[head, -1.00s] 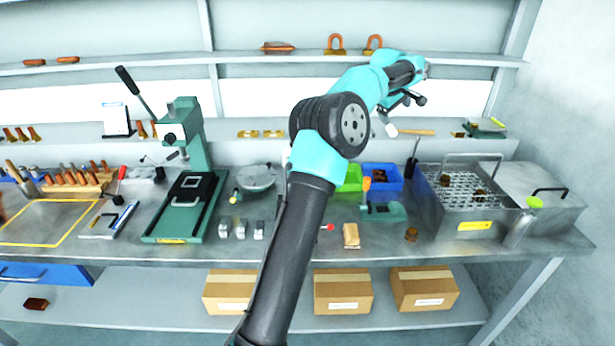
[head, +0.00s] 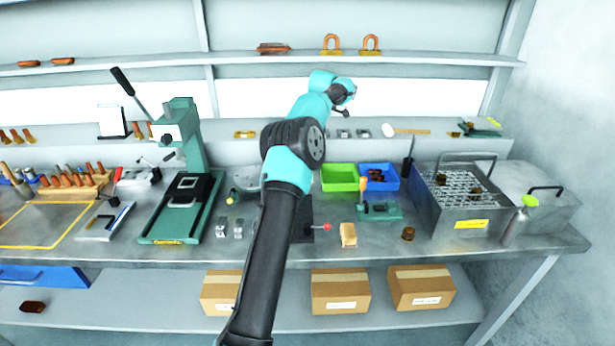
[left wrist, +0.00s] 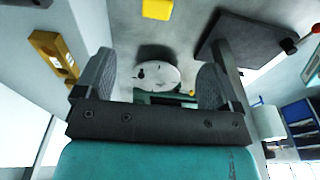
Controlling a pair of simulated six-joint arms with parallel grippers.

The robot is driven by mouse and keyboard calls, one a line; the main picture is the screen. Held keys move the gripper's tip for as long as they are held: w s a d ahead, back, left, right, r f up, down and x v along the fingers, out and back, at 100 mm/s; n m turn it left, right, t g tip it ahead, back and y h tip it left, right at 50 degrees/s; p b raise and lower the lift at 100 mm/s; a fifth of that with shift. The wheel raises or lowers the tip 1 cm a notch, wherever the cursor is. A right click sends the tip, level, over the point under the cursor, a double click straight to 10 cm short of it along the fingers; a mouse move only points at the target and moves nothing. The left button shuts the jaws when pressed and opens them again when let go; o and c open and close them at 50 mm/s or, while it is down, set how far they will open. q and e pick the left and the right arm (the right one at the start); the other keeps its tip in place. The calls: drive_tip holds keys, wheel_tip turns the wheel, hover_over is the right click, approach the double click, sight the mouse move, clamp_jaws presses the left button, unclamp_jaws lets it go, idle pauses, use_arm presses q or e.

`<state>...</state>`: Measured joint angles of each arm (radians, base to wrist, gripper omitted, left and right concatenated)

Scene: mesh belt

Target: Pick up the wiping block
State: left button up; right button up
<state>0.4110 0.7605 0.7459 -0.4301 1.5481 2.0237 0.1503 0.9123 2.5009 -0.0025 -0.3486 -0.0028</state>
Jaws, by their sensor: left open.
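A tan block (head: 348,235), which looks like the wiping block, lies on the bench near its front edge, right of a red-knobbed lever. A yellow block (left wrist: 157,9) shows at the top of the left wrist view, cut by the frame; I cannot tell whether it is the wiping block. My left gripper (left wrist: 150,85) is open, with nothing held between its two grey fingers. In the head view, my left arm reaches up over the bench and its end is near the back shelf, well away from the tan block. My right gripper is not in view.
A red-knobbed lever (head: 327,227) stands beside the tan block. A green bin (head: 340,178), a blue bin (head: 380,177) and a green clamp (head: 378,210) are behind it. A metal basket tank (head: 450,210) stands to the right. A green press (head: 180,150) stands left.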

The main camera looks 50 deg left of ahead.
use_arm(q)
drive_tip(key=f, duration=0.7)
drive_tip(key=s+a+f, duration=0.1)
drive_tip(key=f, duration=0.3)
drive_tip(key=shift+f, duration=0.35)
drive_tip(key=shift+s+a+f, duration=0.1)
drive_tip(key=shift+a+f, duration=0.05)
drive_tip(key=shift+f, duration=0.7)
drive_tip(key=shift+s+a+f, duration=0.1)
drive_tip(key=shift+a+f, duration=0.05)
drive_tip(key=shift+f, duration=0.75)
drive_tip(key=shift+s+a+f, duration=0.1)
drive_tip(key=shift+a+f, duration=0.05)
drive_tip(key=shift+f, duration=0.7)
drive_tip(key=c, duration=1)
drive_tip(key=shift+w+r, duration=0.1)
drive_tip(key=shift+r, duration=0.05)
